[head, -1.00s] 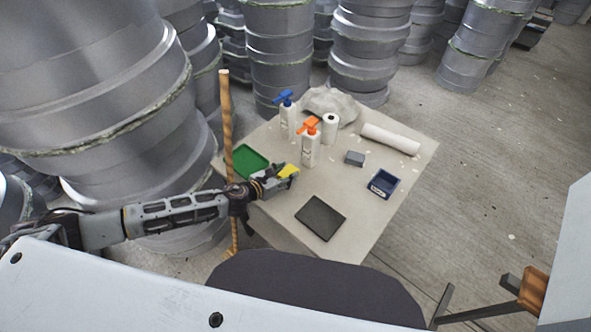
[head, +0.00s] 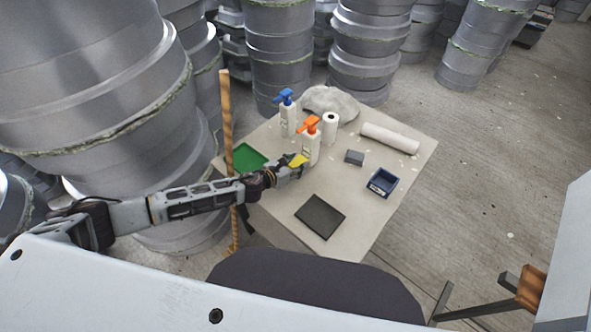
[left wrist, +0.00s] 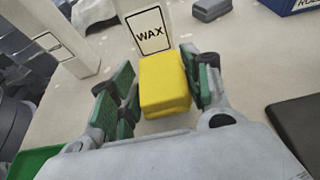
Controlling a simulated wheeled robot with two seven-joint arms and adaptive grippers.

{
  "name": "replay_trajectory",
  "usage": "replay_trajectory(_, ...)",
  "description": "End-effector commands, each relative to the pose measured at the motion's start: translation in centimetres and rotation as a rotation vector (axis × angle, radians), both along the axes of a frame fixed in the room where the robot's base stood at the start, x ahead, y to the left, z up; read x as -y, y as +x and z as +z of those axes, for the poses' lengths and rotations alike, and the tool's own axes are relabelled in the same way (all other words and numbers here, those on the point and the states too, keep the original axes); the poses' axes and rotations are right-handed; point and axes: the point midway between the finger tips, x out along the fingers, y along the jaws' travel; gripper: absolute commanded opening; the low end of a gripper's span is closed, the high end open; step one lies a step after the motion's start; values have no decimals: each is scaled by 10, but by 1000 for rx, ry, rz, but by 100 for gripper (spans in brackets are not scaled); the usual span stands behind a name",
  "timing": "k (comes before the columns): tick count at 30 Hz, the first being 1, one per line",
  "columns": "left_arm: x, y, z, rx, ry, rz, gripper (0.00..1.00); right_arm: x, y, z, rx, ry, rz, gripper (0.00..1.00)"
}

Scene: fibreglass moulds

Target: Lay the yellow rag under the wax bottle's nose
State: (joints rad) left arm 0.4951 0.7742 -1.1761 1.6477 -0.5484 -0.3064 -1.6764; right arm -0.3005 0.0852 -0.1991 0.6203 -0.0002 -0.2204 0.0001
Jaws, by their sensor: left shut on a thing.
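The yellow rag (head: 298,160) is a small folded block. It also shows in the left wrist view (left wrist: 163,84), between the green-padded fingers. My left gripper (head: 295,164) is shut on it, close in front of the wax bottle; I cannot tell whether the rag touches the table. The wax bottle (head: 312,149) is white with an orange pump head (head: 311,124) and stands upright. Its WAX label (left wrist: 149,31) shows in the left wrist view just beyond the rag. My right gripper is not in view.
A second white bottle with a blue pump (head: 288,120) stands behind left. A green tray (head: 247,158) lies at the left, a wooden pole (head: 227,120) beside it. A dark flat pad (head: 320,217), grey block (head: 354,158), blue bin (head: 382,182) and rolls are on the table.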

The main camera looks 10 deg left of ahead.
Motion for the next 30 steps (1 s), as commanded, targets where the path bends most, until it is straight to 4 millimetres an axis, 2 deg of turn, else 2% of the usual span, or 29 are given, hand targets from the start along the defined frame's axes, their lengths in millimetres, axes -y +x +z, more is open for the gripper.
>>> replay_trajectory(9, 0, -1, -30, -2, -1, 1, 26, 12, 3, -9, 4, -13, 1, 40)
replay_trajectory(24, 0, 0, -34, -1, 1, 1, 26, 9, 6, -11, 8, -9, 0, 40)
replay_trajectory(25, 0, 0, -34, -1, 1, 1, 51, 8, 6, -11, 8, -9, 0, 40)
replay_trajectory(30, 0, 0, -34, -1, 1, 1, 70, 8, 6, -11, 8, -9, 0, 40)
